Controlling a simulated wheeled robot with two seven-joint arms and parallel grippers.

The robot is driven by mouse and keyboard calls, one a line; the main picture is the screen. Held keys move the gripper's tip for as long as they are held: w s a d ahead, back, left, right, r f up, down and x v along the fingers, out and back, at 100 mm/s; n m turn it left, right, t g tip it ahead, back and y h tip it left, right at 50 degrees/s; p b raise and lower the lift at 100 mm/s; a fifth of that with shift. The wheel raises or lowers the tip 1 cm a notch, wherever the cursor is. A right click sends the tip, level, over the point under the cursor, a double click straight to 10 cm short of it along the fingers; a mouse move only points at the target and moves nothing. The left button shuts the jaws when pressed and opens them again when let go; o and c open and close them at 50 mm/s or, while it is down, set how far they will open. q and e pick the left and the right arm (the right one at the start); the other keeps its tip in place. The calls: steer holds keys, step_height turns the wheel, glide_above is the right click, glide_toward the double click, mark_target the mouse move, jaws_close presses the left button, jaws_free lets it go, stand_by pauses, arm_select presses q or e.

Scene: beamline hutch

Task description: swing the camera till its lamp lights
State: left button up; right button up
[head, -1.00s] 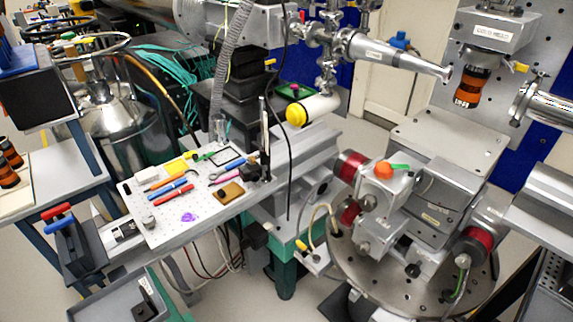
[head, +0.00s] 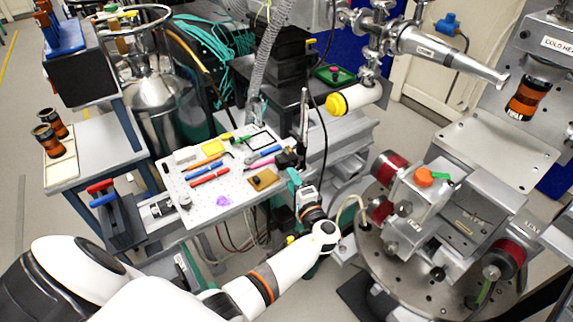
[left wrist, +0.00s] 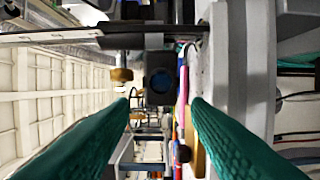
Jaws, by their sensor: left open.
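The camera appears to be the small black block (head: 287,158) by a thin upright post at the right end of the white perforated board. In the left wrist view it looks like a dark box with a blue round lens (left wrist: 160,82), straight ahead between my fingers. My left gripper (head: 293,177) has teal fingers, is open and empty, and is just in front of the camera. In the left wrist view its fingers (left wrist: 160,115) are spread on either side, apart from the box. I cannot make out a lit lamp. My right gripper is not in view.
The perforated board (head: 195,212) holds pens, a yellow block and a brown plate (head: 263,179). A round metal stage (head: 400,285) with red-ringed motors stands to the right. A brass knob (left wrist: 121,75) sits left of the lens. A black cable hangs behind the post.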

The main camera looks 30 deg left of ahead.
mark_target(284, 167)
arm_select(q)
steer(key=x, duration=0.6)
steer(key=shift+w+a+f, duration=0.1)
steer(key=shift+w+a, duration=0.05)
steer(key=shift+a, duration=0.1)
